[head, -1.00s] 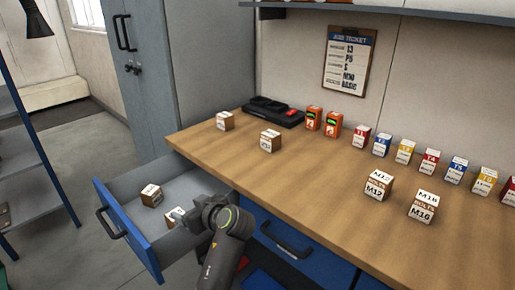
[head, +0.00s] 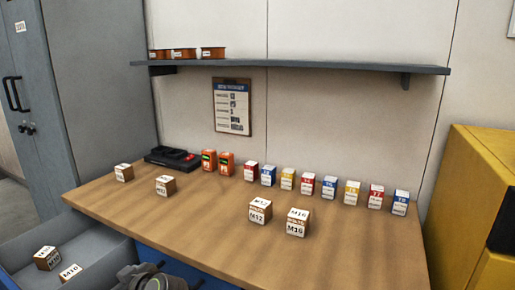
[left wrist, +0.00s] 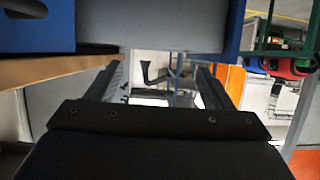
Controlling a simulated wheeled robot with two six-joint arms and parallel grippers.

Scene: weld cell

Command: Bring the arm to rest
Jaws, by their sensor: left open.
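My left gripper (left wrist: 162,84) shows in the left wrist view with its two fingers apart and nothing between them. A blue-edged grey surface (left wrist: 150,25) is across the top of that view, and a strip of wood is at its left. In the head view only a dark part of my arm shows at the bottom edge, between the open drawer (head: 98,272) and the bench front; its fingers are not visible there. Two small boxes, one a box marked M10 (head: 71,272) and one beside it (head: 46,258), lie in the drawer. My right gripper is not in view.
The wooden bench (head: 200,222) carries an M12 box (head: 260,211), an M16 box (head: 297,222), two other boxes at the left, a black charger (head: 172,158), orange packs and a row of coloured boxes. A shelf (head: 300,68) hangs above. A yellow cabinet (head: 470,200) stands right.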

